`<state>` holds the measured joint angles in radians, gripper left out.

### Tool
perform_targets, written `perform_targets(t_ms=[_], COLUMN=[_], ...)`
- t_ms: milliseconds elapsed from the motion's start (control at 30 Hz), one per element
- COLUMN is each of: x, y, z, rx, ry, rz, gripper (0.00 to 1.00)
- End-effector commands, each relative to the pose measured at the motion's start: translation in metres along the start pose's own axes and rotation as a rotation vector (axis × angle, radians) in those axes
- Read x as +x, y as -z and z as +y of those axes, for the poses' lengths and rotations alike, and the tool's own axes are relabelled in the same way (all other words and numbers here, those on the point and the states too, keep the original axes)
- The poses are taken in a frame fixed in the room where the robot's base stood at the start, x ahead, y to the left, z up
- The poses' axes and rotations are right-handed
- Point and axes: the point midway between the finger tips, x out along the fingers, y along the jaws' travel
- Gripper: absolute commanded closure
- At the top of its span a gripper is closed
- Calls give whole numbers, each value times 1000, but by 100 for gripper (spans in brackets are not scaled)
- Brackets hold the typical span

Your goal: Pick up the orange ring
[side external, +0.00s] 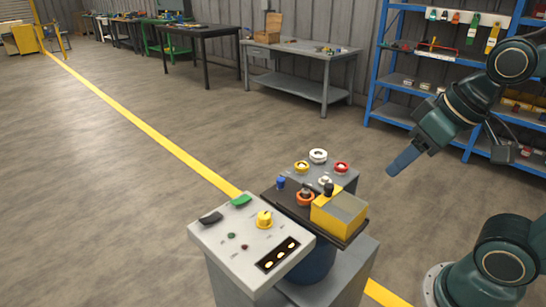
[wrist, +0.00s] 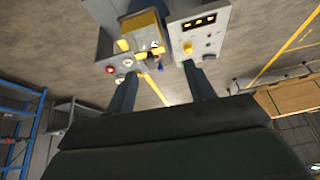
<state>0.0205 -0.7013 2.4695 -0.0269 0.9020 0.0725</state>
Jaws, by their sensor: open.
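The orange ring (side external: 306,198) sits around a dark upright part on the dark board (side external: 288,207), beside a yellow box (side external: 338,214). I cannot pick it out clearly in the wrist view. My gripper (side external: 402,161) is in the air to the right of the board and above it, apart from the ring. In the wrist view, two dark fingers (wrist: 160,72) stand wide apart with nothing between them close by; the workstation shows beyond their tips.
A small blue piece (side external: 281,183) and a black-topped piece (side external: 328,189) stand near the orange ring. A control console (side external: 250,235) is at front left.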

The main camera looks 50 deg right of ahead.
Motion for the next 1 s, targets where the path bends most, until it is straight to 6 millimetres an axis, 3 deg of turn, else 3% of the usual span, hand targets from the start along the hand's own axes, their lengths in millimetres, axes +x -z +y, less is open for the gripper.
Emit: perform_targets(t_ms=[467, 1000], x=[29, 100], y=[68, 136], z=[2, 36], rx=[462, 1066], ry=[22, 1], rz=[-148, -350], gripper=[46, 46])
